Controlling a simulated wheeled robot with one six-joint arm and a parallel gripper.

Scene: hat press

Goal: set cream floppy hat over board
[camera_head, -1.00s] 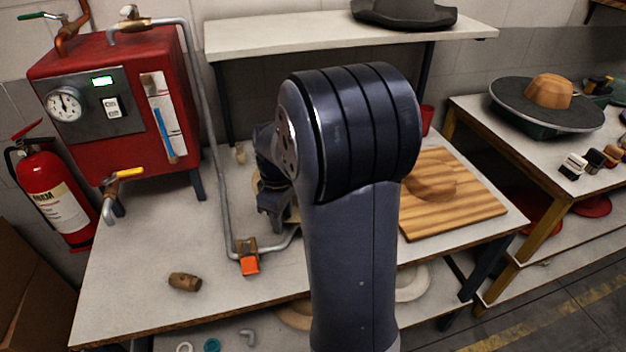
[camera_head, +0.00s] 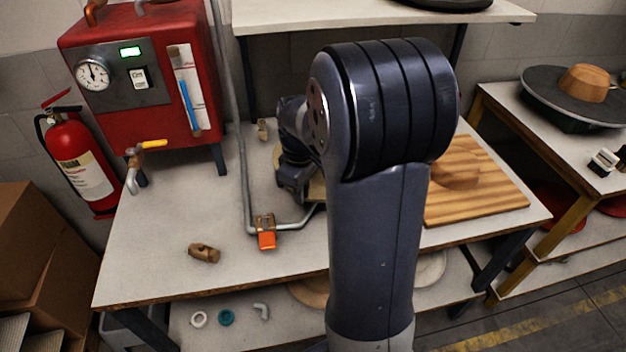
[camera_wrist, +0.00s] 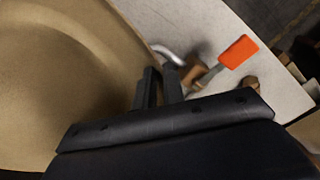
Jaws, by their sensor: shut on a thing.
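The cream floppy hat (camera_wrist: 60,60) fills the left of the wrist view, its wide brim reaching my gripper (camera_wrist: 158,80). My gripper is shut on the brim edge. In the head view, my arm hides most of the hat; only small tan slivers (camera_head: 316,190) show around the wrist, above the left table. The striped wooden board (camera_head: 490,205) lies on that table's right side, to the right of my arm. A rounded wooden block (camera_head: 458,177) stands on it, partly hidden by my arm.
A metal pipe with an orange-handled valve (camera_head: 267,239) runs close to my gripper; the orange handle also shows in the wrist view (camera_wrist: 238,52). A red boiler (camera_head: 145,85) stands at the back left. A small brown fitting (camera_head: 204,253) lies in front. A shelf (camera_head: 380,18) overhangs the back.

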